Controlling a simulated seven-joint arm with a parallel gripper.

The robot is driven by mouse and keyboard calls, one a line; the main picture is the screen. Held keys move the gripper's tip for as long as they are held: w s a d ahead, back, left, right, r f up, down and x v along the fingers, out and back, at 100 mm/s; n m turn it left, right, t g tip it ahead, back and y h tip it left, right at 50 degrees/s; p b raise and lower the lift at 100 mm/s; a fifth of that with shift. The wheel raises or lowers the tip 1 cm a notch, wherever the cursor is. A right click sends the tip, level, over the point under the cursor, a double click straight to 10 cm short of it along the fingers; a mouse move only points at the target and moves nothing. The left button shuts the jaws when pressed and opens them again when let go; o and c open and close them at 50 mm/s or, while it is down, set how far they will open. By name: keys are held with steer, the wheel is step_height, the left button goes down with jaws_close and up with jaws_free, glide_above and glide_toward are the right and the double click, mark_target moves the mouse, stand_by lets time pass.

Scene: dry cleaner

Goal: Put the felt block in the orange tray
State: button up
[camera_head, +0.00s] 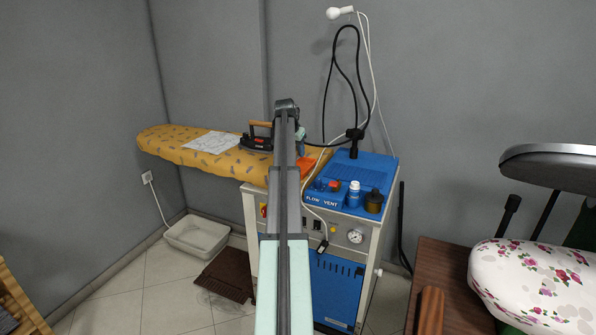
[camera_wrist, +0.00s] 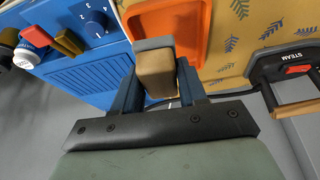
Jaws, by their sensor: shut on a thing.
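My gripper (camera_wrist: 158,88) is shut on the felt block (camera_wrist: 155,75), a tan block with a grey top layer, held between the two fingers in the wrist view. The orange tray (camera_wrist: 196,25) lies just beyond the block there, and the block covers part of its near left side. How high the block is above the tray I cannot tell.
A black iron (camera_head: 257,137) stands on the yellow patterned ironing board (camera_head: 185,152), left of my arm. A floral padded board (camera_head: 530,285) is at right.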

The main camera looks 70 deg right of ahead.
steer(key=r+m, duration=0.2)
glide_above(301, 168)
steer(key=w+a, duration=0.1)
steer(key=f, duration=0.3)
steer(key=f+m+g, duration=0.1)
steer(key=f, duration=0.3)
steer(key=f+m, duration=0.1)
steer(key=f, duration=0.2)
steer(key=shift+s+a+f, duration=0.15)
steer(key=shift+a+f, duration=0.05)
steer(key=shift+a, duration=0.1)
steer(key=shift+f, duration=0.15)
steer(key=o, duration=1)
steer(key=v, duration=1.2)
steer(key=shift+d+r, duration=0.25)
